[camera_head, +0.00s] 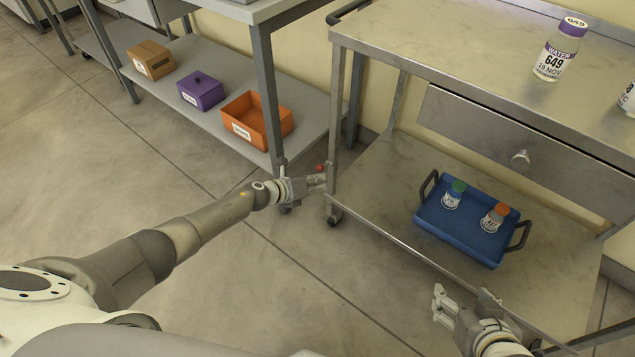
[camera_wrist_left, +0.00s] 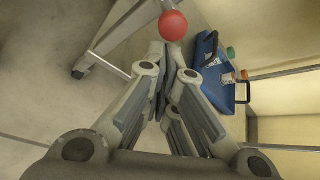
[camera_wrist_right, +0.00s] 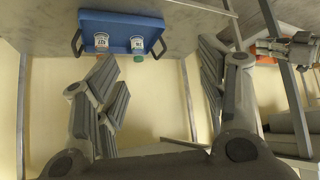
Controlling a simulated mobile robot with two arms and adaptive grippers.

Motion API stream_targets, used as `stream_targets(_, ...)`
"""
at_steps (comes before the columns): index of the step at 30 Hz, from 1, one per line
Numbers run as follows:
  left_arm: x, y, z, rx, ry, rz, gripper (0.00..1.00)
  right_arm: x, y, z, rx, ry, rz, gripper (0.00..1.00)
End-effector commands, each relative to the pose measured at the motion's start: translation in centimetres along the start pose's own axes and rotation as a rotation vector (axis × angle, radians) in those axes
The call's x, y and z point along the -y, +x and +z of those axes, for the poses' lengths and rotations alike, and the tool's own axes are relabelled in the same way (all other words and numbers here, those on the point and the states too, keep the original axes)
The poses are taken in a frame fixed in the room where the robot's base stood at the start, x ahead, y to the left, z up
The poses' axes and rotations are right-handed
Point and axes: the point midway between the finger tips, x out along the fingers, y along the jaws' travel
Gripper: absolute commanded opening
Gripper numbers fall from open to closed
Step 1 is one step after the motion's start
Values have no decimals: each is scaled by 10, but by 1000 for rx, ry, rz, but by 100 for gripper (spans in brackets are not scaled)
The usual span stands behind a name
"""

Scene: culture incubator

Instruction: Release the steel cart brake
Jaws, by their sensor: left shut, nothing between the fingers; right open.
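The steel cart (camera_head: 400,38) stands at the right, with a drawer and a lower shelf. A small red ball knob (camera_head: 320,167) shows near the cart's left front leg. It shows larger in the left wrist view (camera_wrist_left: 173,25), just beyond my fingertips. My left gripper (camera_head: 320,182) is shut and empty, close beside the knob and the leg; contact cannot be told. My right gripper (camera_head: 462,297) is open and empty, in front of the cart's lower shelf. What the knob is fixed to is mostly hidden.
On the cart's lower shelf is a blue tray (camera_head: 455,238) with two capped bottles. A table at left holds an orange bin (camera_head: 257,138), a purple box (camera_head: 201,91) and a cardboard box (camera_head: 150,60). Floor in front is clear.

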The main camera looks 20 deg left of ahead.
Motion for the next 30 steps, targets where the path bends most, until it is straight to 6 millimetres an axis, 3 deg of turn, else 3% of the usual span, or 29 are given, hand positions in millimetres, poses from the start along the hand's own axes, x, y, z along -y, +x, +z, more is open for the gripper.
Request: stream_targets(30,6,-5,8,1,0,0,0,-8,-16,47,231,7,16,65)
